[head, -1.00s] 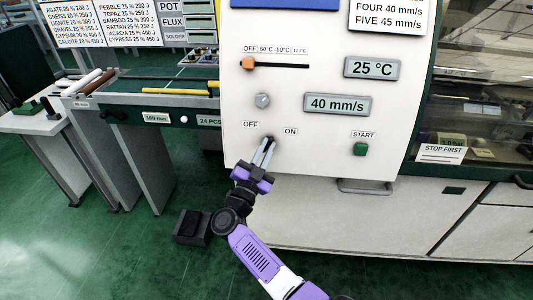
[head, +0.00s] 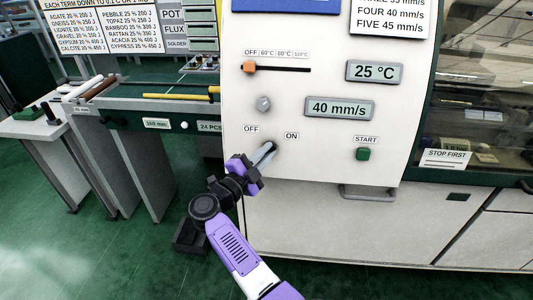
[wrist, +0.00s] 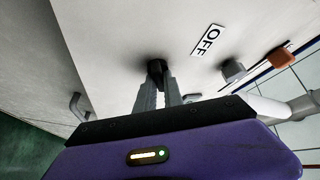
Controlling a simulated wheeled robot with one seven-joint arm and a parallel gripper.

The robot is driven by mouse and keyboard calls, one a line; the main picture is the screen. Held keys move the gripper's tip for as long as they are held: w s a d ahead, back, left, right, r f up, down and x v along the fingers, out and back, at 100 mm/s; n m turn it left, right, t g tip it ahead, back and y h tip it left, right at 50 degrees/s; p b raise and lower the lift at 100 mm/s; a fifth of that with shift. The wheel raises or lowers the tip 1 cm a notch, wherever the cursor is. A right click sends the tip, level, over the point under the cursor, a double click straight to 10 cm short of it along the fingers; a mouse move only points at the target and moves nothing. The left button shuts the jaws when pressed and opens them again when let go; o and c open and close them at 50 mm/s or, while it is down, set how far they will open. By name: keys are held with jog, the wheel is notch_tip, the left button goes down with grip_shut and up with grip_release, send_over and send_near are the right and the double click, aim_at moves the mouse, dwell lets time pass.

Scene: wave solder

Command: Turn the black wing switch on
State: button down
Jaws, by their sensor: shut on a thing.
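The black wing switch (wrist: 156,69) shows in the wrist view as a small dark knob on the white panel, between the tips of my gripper (wrist: 160,88). In the head view my gripper (head: 267,152) reaches the panel from the lower left, its fingers tilted up to the right. It is shut on the switch, which the fingers mostly hide. The OFF label (head: 251,129) is up to the left of the fingertips, and the ON label (head: 292,136) is to the right. I cannot tell exactly which way the switch's wing points.
Above are a grey knob (head: 263,104) and an orange slider (head: 249,67). A green START button (head: 363,154) is to the right, with a metal handle (head: 368,193) below it. Displays read 25 °C (head: 375,71) and 40 mm/s (head: 340,107).

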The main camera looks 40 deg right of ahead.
dwell(0.3)
jog(key=c, duration=1.5)
grip_release()
jog(key=shift+o, duration=0.2)
jog(key=s+a+b, duration=0.1)
jog(key=a, duration=0.6)
jog(key=shift+s+a+f, duration=0.15)
jog(key=shift+a+f, duration=0.15)
jog(key=shift+f, duration=0.1)
